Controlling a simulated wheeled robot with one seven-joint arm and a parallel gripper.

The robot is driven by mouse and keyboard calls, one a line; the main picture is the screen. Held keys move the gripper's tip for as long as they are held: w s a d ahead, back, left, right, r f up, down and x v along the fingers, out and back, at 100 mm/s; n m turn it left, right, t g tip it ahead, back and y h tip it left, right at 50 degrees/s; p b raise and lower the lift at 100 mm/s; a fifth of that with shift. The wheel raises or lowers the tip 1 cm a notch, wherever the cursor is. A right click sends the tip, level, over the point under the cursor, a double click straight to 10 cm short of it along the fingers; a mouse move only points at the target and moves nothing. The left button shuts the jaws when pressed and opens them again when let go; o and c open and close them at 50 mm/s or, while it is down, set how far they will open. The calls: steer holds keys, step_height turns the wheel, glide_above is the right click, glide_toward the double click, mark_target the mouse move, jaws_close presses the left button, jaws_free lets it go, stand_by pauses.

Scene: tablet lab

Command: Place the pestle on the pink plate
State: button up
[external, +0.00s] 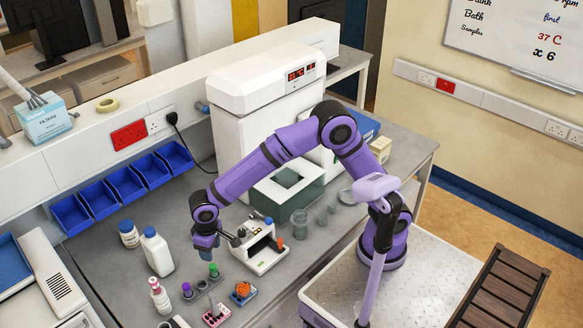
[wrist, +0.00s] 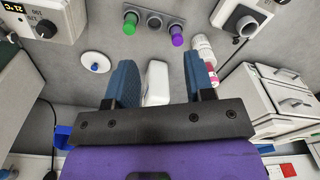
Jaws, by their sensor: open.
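My gripper (external: 205,243) points down above the left part of the grey bench. In the wrist view its two blue fingers (wrist: 160,78) are spread apart with nothing held; a white bottle (wrist: 157,88) shows beyond them, lower down. A small pink plate (external: 217,315) with pale spots lies near the front edge of the bench, below my gripper in the external view. I cannot pick out the pestle with certainty. A green-topped piece (external: 214,271) and a purple-topped piece (external: 187,290) stand near the plate; both also show in the wrist view.
A blue plate (external: 251,297) bearing an orange thing lies right of the pink one. A white device (external: 262,252) stands close to my gripper's right. White bottles (external: 157,252) stand left, before blue bins (external: 126,183). A glass jar (external: 299,223) stands further right.

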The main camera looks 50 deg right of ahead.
steer(key=w+d+r+m+t, duration=0.15)
steer(key=d+r, duration=0.35)
steer(key=d, duration=0.5)
steer(key=w+d+r+y, duration=0.15)
steer(key=d+r, duration=0.25)
steer(key=d, duration=0.6)
steer(key=w+d+r+m+t+h, duration=0.15)
steer(key=d+r, duration=0.35)
steer(key=d, duration=0.5)
steer(key=s+d+m+t, duration=0.1)
steer(key=s+d, duration=0.6)
steer(key=d, duration=0.4)
steer(key=s+d+m+t, duration=0.1)
steer(key=s+d, duration=0.7)
steer(key=d, duration=0.4)
steer(key=shift+s+f, duration=0.2)
steer(key=shift+f, duration=0.25)
steer(key=shift+d, duration=0.1)
